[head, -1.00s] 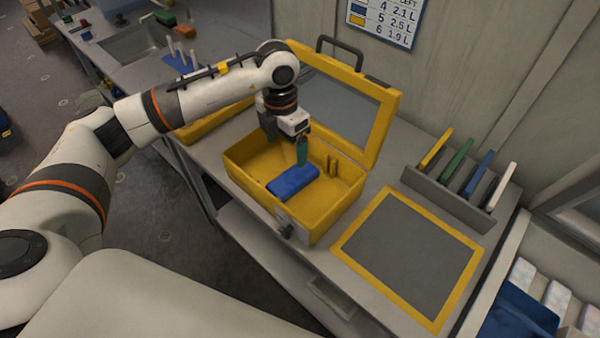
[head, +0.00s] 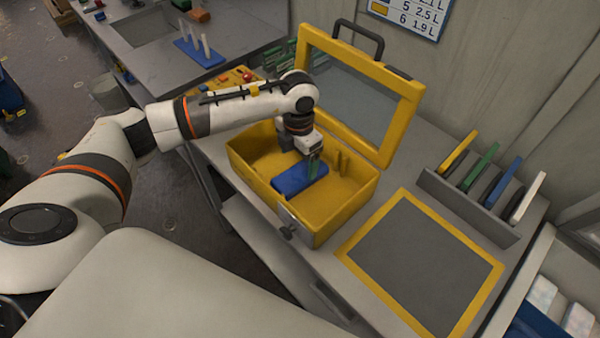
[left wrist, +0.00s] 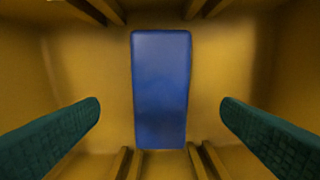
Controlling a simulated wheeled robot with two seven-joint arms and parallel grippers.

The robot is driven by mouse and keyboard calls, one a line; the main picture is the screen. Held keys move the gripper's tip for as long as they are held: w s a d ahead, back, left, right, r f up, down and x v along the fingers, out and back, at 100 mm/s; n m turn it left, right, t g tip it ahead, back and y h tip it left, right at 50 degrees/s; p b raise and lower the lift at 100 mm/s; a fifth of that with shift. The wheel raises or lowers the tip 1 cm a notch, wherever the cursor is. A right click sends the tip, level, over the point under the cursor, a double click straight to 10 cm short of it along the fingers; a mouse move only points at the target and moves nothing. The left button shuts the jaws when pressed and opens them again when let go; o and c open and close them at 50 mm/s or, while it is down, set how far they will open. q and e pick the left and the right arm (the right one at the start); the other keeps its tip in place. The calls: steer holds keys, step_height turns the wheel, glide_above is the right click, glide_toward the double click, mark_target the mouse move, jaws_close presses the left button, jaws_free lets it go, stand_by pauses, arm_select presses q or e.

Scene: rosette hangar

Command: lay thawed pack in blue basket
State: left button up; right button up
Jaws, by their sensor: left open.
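A plain blue pack (head: 296,183) lies on the floor of an open yellow case (head: 345,207); it also shows upright in the middle of the left wrist view (left wrist: 161,88). My left gripper (head: 313,168) reaches down into the case over the pack. Its green fingers (left wrist: 160,125) are open, one on each side of the pack, with gaps between them and it. A blue basket, partly cut off, seems to show at the bottom right corner (head: 533,326). My right gripper is not in view.
The case lid (head: 360,95) stands open behind the arm. Small yellow pegs (head: 342,163) rise inside the case. A yellow-framed grey mat (head: 425,262) lies bare to the right. A rack (head: 470,207) holds coloured panels behind it. Whitish packs (head: 578,322) lie at far right.

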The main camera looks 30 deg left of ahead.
mark_target(299, 173)
arm_select(q)
steer(key=shift+w+f+p, duration=0.1)
steer(key=shift+f+p, duration=0.2)
steer(key=shift+f, duration=0.35)
step_height(299, 173, down, 4)
steer(key=shift+r+p, duration=0.2)
steer(key=shift+p, duration=0.7)
steer(key=shift+f, duration=0.55)
steer(key=shift+r, duration=0.1)
steer(key=c, duration=1.4)
